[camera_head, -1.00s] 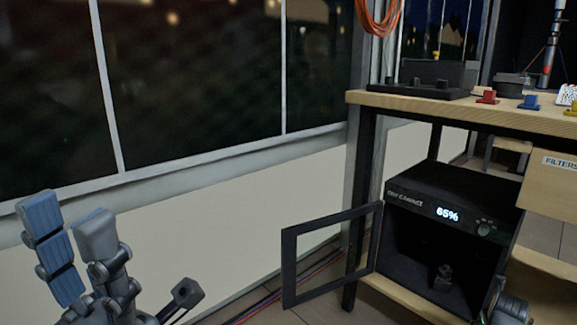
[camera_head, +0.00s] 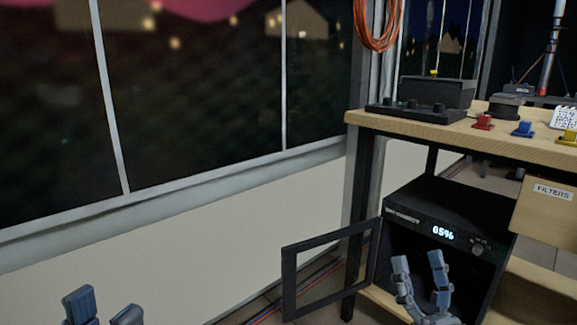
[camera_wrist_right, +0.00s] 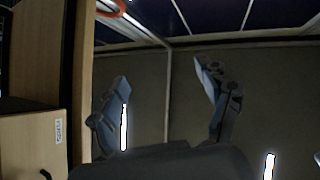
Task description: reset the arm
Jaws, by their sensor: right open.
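My right gripper (camera_head: 419,258) stands in front of the dry cabinet in the head view, with its fingers pointing up. Its two fingers are apart and nothing shows between them. In the right wrist view the gripper (camera_wrist_right: 160,88) also shows spread, empty fingers. My left gripper (camera_head: 102,302) is at the bottom left corner of the head view, well away from the bench. Its two fingertips are apart with nothing seen between them, and its lower part is cut off by the picture edge.
The dry cabinet (camera_head: 432,203) sits under the wooden bench (camera_head: 400,121), its framed door (camera_head: 289,282) swung open to the left. A drawer labelled FILTERS (camera_head: 545,215) is at the right. Coloured blocks stand on the bench. Floor cables run by the wall.

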